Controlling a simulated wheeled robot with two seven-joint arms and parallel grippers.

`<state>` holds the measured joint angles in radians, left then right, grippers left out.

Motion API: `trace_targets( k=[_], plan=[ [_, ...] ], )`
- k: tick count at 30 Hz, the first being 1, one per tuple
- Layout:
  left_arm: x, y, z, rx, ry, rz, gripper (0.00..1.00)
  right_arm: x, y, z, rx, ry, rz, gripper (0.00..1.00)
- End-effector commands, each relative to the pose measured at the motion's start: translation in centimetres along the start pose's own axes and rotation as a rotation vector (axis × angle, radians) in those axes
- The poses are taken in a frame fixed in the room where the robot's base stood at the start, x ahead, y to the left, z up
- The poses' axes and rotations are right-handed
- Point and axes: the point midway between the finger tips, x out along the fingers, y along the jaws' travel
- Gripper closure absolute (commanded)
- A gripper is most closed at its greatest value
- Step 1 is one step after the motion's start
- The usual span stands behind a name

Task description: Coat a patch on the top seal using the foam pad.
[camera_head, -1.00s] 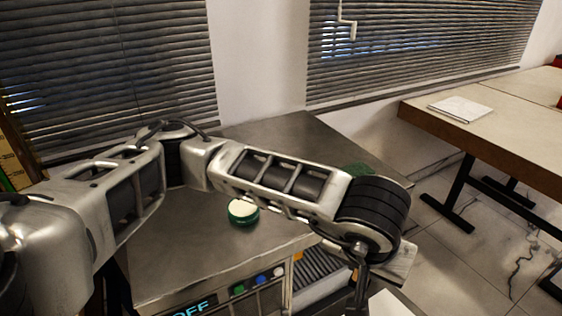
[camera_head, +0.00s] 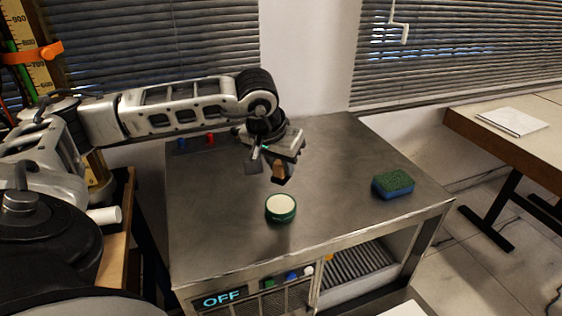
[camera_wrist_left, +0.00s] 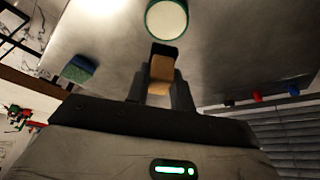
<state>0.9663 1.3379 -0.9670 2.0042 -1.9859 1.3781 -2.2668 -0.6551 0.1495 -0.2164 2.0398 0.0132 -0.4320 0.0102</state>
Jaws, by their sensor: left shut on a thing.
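My left gripper (camera_head: 268,172) is shut on a small tan block with a dark end, which looks like the foam pad (camera_head: 279,173). In the left wrist view the pad (camera_wrist_left: 161,69) sits between the fingers (camera_wrist_left: 158,92), dark end outward. It is held above the steel table, just behind a round green tin (camera_head: 281,215) with a pale top, also in the wrist view (camera_wrist_left: 167,20). An upright scale (camera_head: 40,75) with an orange clamp (camera_head: 32,52) stands at the far left. I cannot tell which part is the top seal. My right gripper is out of view.
A green and blue sponge (camera_head: 393,186) lies on the right of the steel table (camera_head: 340,150). Blue and red knobs (camera_head: 210,138) are at the back left. The front panel reads OFF (camera_head: 223,299). A wooden table (camera_head: 500,140) stands at right.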

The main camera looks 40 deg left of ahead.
Motion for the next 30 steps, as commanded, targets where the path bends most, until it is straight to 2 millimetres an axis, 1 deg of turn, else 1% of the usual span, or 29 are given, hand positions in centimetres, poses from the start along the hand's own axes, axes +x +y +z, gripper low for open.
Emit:
trace_targets(
  k=[5,18,22,30],
  plan=[
    [1.0,0.0,0.4,-0.001,-0.001,0.0,0.95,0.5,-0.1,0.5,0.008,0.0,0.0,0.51],
    [5.0,0.0,2.1,-0.002,0.0,-0.002,0.95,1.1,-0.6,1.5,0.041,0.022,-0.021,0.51],
    [5.5,0.0,2.3,-0.002,0.001,-0.001,0.95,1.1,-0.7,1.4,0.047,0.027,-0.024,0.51],
    [5.4,0.0,2.3,-0.002,0.0,-0.001,0.95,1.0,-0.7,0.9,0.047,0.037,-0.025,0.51]
  ],
)
